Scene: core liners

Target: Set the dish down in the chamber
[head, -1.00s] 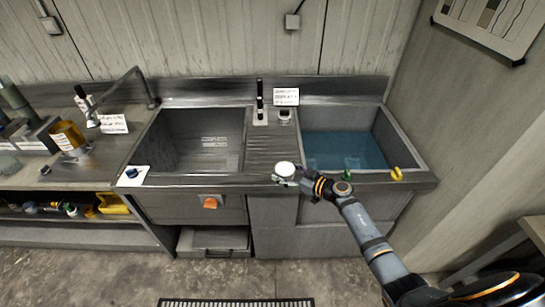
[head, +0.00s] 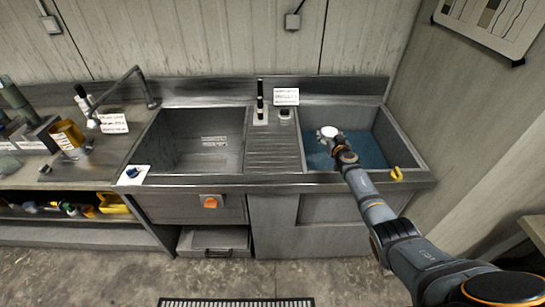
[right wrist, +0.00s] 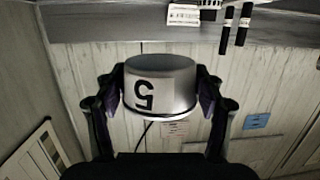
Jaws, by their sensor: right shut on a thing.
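My right gripper (head: 337,146) is shut on the dish (head: 328,132), a small pale round container, and holds it over the right basin (head: 384,122), which holds blue liquid. The left basin (head: 176,140) looks empty, with a small label inside. I cannot tell which basin is the chamber. My left gripper is not in view.
A ribbed metal strip (head: 273,151) lies between the basins. Behind it stand a dark upright bottle (head: 260,99) and a white card (head: 286,96). A tap (head: 126,78) rises at left.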

